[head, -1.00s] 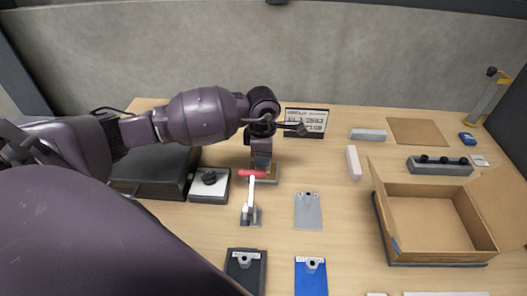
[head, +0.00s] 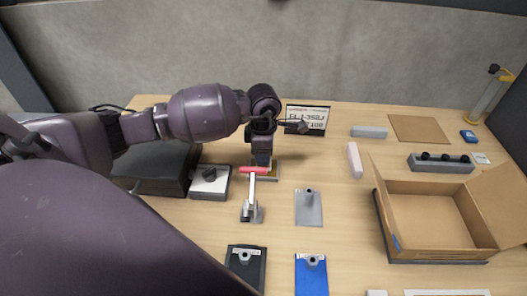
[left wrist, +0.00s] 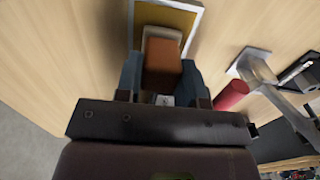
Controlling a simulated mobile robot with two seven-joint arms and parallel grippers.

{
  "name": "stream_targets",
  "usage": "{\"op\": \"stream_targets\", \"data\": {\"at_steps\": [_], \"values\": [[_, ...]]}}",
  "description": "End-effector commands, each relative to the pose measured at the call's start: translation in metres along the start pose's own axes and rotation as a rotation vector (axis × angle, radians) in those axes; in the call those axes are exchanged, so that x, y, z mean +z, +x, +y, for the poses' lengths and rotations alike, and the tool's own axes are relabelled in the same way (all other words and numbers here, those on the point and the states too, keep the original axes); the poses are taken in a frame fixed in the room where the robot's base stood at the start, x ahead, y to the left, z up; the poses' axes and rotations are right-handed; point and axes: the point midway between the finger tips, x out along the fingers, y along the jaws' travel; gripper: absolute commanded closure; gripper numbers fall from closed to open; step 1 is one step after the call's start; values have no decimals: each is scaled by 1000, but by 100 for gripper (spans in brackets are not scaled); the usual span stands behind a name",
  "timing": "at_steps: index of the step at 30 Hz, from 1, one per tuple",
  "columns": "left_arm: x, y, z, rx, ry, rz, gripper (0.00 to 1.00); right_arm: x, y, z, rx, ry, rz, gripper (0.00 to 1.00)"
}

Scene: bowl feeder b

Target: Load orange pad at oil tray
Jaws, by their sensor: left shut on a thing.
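The orange pad (left wrist: 163,58) is between the fingers of my left gripper (left wrist: 162,85), which is shut on it. In the left wrist view the pad is in front of the oil tray (left wrist: 178,19), a pale-rimmed tray with a yellow-brown inside. A beige edge shows just beyond the pad. I cannot tell whether the pad touches the tray. In the head view my left gripper (head: 262,159) points down at the tray (head: 275,172), which it partly hides. The pad is not clearly visible there. My right gripper is not in view.
A toggle clamp with a red handle (head: 253,170) stands close in front of the gripper. A label sign (head: 307,120) stands behind it. A black-and-white box (head: 210,182) is at left, a silver clipboard (head: 309,207) at front right, an open cardboard box (head: 430,220) further right.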

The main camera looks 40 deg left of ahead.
Motion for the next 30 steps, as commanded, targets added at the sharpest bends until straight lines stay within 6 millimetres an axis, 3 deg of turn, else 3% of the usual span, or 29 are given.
{"op": "stream_targets", "data": {"at_steps": [10,30], "values": [[0,3,0,1,0,0,83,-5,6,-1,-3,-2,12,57],[0,7,0,1,0,0,83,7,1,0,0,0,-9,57]]}}
